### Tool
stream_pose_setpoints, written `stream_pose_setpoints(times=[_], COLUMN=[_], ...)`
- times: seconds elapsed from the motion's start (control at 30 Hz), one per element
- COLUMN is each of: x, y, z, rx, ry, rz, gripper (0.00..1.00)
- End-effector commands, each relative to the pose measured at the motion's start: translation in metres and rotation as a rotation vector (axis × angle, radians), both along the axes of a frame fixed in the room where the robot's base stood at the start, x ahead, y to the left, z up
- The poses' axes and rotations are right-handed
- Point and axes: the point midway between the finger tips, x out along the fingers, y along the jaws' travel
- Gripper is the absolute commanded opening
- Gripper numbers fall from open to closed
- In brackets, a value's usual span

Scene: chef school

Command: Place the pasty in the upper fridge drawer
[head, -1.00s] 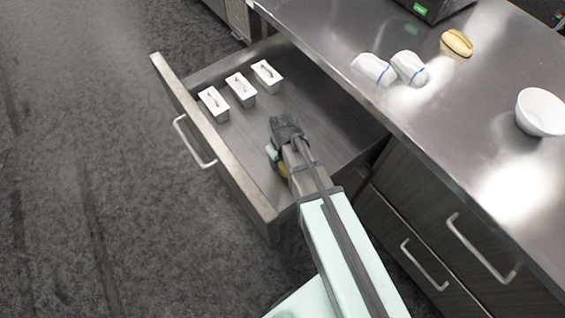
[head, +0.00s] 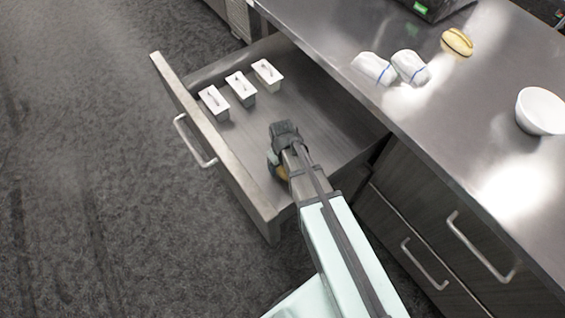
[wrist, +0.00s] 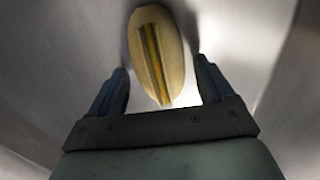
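The pasty (wrist: 174,48), pale oval with a yellow-green stripe, lies between and ahead of the fingertips in the wrist view. It seems to rest on the drawer floor, with dark shadow along its sides. My gripper (wrist: 160,78) is open, with a gap between each finger and the pasty. In the head view my gripper (head: 275,168) is low inside the open drawer (head: 236,172), near its front right corner. Only a small yellowish patch of the pasty (head: 282,173) shows there; my wrist hides most of it. The open drawer sits directly under the countertop.
Several white lidded containers (head: 241,87) stand at the drawer's far end; the drawer middle is clear. On the counter (head: 450,110) are two white wrapped items (head: 409,67), a yellow bread-like item (head: 457,42) and a white bowl (head: 540,112). Closed drawers are at right.

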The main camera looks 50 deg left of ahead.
Motion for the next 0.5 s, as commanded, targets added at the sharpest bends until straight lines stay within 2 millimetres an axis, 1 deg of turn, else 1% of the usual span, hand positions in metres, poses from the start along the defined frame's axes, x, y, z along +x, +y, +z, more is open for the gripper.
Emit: stream_pose_setpoints(times=[0.33,0.5], x=[0.0,0.0], y=[0.0,0.0], z=[0.001,0.013], rx=[0.0,0.002], ry=[0.0,-0.001], rz=[0.0,0.0], gripper=[0.87,0.87])
